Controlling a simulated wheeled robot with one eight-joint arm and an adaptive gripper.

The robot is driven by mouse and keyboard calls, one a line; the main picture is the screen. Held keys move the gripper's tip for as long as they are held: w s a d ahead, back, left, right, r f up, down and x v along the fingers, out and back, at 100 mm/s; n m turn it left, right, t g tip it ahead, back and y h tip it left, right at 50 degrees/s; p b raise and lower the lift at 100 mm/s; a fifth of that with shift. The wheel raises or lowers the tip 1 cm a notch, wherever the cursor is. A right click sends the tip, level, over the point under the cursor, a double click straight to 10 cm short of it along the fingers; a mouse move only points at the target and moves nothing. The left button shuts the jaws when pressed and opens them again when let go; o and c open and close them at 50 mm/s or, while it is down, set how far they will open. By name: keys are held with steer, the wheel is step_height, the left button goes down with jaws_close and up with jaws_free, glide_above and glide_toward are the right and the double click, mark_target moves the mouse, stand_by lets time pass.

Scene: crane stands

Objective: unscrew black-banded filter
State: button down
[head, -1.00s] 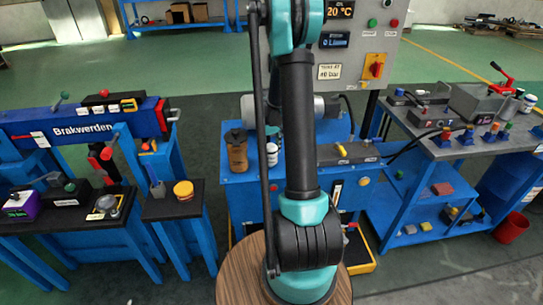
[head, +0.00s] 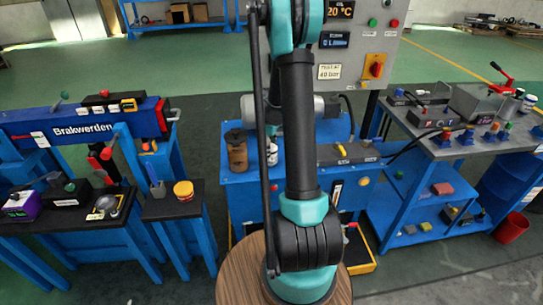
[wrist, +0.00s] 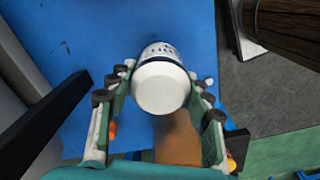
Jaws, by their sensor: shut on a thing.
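A white, round filter (wrist: 160,86) with dark lettering on its side sits between the fingers of my gripper (wrist: 163,78) in the wrist view. The gripper is shut on it, with a finger at each side.
The blue bench (head: 240,195) carries a grey box (head: 340,152) to the right. A grey control panel (head: 365,50) rises behind. A blurred brown shape (wrist: 178,138) lies just below the filter in the wrist view. Side tables (head: 173,205) stand at the left.

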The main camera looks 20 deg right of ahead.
steer(key=n, duration=0.3)
steer(key=shift+n, duration=0.9)
steer(key=n, duration=0.3)
steer(key=shift+n, duration=0.3)
steer(key=shift+n, duration=0.4)
steer(key=n, duration=0.4)
